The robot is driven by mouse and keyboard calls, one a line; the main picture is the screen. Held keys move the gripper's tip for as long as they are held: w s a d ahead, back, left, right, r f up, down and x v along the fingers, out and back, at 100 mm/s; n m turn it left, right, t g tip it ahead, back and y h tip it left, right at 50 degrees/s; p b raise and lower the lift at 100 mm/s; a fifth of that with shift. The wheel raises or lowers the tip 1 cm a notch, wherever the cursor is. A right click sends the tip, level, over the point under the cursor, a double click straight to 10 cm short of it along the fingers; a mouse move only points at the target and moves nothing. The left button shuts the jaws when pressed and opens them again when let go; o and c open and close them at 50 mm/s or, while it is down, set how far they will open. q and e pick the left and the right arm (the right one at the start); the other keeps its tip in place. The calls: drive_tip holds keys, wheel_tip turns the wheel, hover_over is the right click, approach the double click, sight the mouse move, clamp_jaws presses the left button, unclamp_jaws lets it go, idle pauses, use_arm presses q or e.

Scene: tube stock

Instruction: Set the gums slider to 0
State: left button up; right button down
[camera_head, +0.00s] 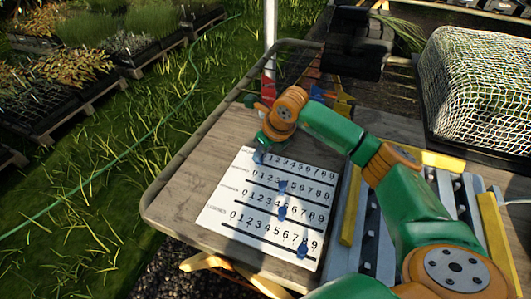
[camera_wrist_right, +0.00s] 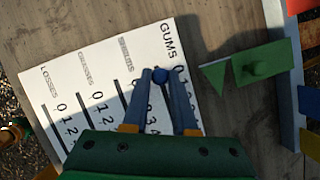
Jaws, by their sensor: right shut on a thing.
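The white slider board (camera_head: 225,222) lies on the wooden table and has several printed number rows, 0 to 9. The gums row is the top one in the head view; its label GUMS (camera_wrist_right: 168,40) is clear in the right wrist view. The blue gums slider knob (camera_wrist_right: 160,76) is near the 0 end of its row. My right gripper (camera_head: 260,152) is shut on this knob, its blue fingertips either side of it; it also shows in the right wrist view (camera_wrist_right: 160,78). The gripper partly hides the slot and low numbers. My left gripper is not in view.
Other blue knobs sit on the lower rows (camera_head: 282,186), (camera_head: 282,213), (camera_head: 302,251). A green block with a pointed flag (camera_wrist_right: 258,67) lies beside the board. A metal rack with yellow bars (camera_head: 352,205) and a netted crate (camera_head: 475,85) stand to the right.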

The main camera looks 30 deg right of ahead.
sight(268, 170)
drive_tip(key=shift+w+r, duration=0.1)
drive_tip(key=c, duration=0.7)
unclamp_jaws()
drive_tip(key=shift+a, duration=0.2)
drive_tip(key=v, duration=0.7)
